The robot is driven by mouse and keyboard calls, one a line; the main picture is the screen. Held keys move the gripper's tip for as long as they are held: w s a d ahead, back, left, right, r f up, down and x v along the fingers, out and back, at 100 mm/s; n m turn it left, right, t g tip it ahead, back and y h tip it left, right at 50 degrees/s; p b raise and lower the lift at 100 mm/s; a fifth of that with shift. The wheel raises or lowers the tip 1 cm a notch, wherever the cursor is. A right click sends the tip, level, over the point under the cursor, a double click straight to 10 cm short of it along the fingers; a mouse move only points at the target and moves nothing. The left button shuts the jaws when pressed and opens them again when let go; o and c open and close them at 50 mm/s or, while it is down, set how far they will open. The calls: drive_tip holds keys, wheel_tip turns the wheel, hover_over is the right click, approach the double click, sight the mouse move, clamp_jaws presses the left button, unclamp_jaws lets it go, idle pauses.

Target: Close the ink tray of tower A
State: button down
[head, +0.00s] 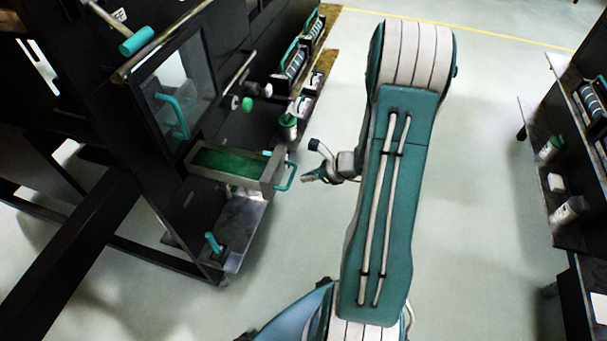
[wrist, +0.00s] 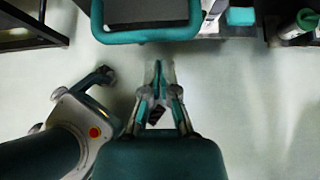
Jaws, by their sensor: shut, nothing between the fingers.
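The ink tray (head: 232,166) sticks out of the dark tower (head: 120,130) at the left of the head view, with green ink inside. Its teal handle (head: 287,177) is on the tray's outer end. My gripper (head: 308,178) is just right of the handle, apart from it, shut and empty. In the wrist view my gripper (wrist: 158,70) shows its fingers together, pointing at a teal handle bar (wrist: 150,36) at the top. A small gap seems to lie between fingertips and bar. No letter on the tower is readable.
A teal-handled glass door (head: 180,85) is above the tray, and a small teal lever (head: 213,243) is below it. Bottles and rollers stand on a shelf (head: 318,75) behind. Another rack (head: 570,150) is at the far right.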

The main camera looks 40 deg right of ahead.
sight(228, 165)
drive_tip(key=shift+w+a+r, duration=0.15)
drive_tip(key=shift+w+a, duration=0.1)
drive_tip(key=shift+w, duration=0.2)
drive_tip(key=w+a, duration=0.5)
drive_tip(key=w, duration=0.1)
drive_tip(key=w+a, duration=0.4)
drive_tip(key=w, duration=0.2)
drive_tip(key=w+a, duration=0.5)
drive_tip(key=w, duration=0.1)
drive_tip(key=shift+w+a, duration=0.35)
drive_tip(key=shift+w, duration=0.05)
